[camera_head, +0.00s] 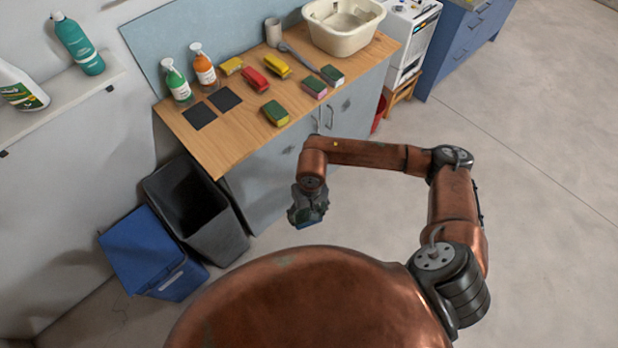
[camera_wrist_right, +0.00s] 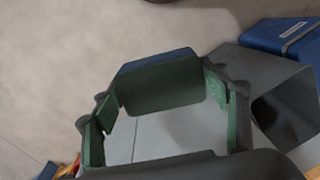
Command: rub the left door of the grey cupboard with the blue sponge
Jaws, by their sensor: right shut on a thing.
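My right gripper (camera_head: 309,216) hangs in front of the grey cupboard, shut on the blue sponge (camera_head: 312,224). In the right wrist view the sponge (camera_wrist_right: 160,82) sits between the green-padded fingers (camera_wrist_right: 165,105), its broad dark green face showing and a blue strip along its far edge. The left door (camera_head: 268,185) of the grey cupboard is closed, below the wooden worktop; my right arm covers part of the cupboard front. The sponge appears apart from the door, though the exact gap is hard to tell. My left gripper is not in view.
The worktop (camera_head: 235,140) holds several sponges, two spray bottles (camera_head: 203,66), dark squares and a cream basin (camera_head: 343,25). A dark grey bin (camera_head: 222,240) and a blue box (camera_head: 150,250) stand left of the cupboard. The floor (camera_head: 530,190) to the right is clear.

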